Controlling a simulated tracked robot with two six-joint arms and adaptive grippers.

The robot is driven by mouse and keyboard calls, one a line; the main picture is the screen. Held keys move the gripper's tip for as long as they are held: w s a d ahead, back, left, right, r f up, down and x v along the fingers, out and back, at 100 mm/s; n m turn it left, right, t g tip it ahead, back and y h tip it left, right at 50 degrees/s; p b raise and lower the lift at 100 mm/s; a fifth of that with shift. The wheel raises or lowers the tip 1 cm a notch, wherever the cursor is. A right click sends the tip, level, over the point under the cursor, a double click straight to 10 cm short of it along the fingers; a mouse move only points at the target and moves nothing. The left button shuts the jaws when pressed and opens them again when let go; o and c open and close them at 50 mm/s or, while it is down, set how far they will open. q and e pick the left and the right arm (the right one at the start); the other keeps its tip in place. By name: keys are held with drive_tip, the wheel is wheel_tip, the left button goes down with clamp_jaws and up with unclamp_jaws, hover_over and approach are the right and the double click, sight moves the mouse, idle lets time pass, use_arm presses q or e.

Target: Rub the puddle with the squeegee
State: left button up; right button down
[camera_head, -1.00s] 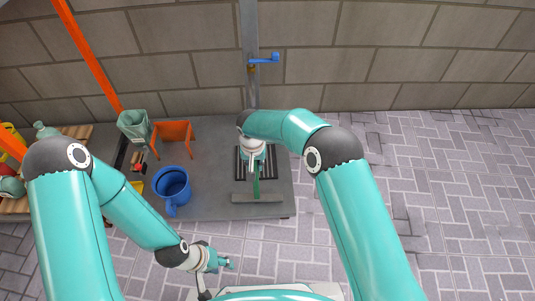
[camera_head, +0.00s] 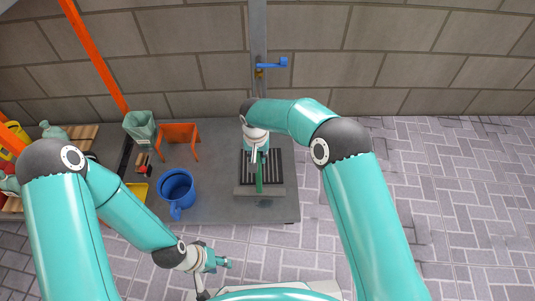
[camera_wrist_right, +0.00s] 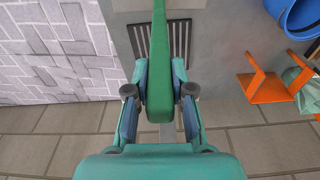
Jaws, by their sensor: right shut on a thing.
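The squeegee has a green handle (camera_head: 260,180) and a wide grey head (camera_head: 246,191), which lies across the near end of the dark drain grate. A small dark wet patch, apparently the puddle (camera_head: 264,203), shows on the grey slab just on the near side of the head. My right gripper (camera_head: 257,160) is shut on the handle above the grate.
The slatted drain grate (camera_head: 274,165) is set in the grey slab (camera_head: 220,205). A blue bucket (camera_head: 176,187), an orange stand (camera_head: 179,133) and a grey-green bin (camera_head: 139,125) stand to the left. A blue-handled tap (camera_head: 270,63) is on the wall post. Paving at right is clear.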

wheel_tip(320, 180, up, 4)
drive_tip(key=shift+a+r+p, duration=0.1)
drive_tip(key=shift+a+p, duration=0.05)
drive_tip(key=shift+p, duration=0.85)
drive_tip(key=shift+r, duration=0.3)
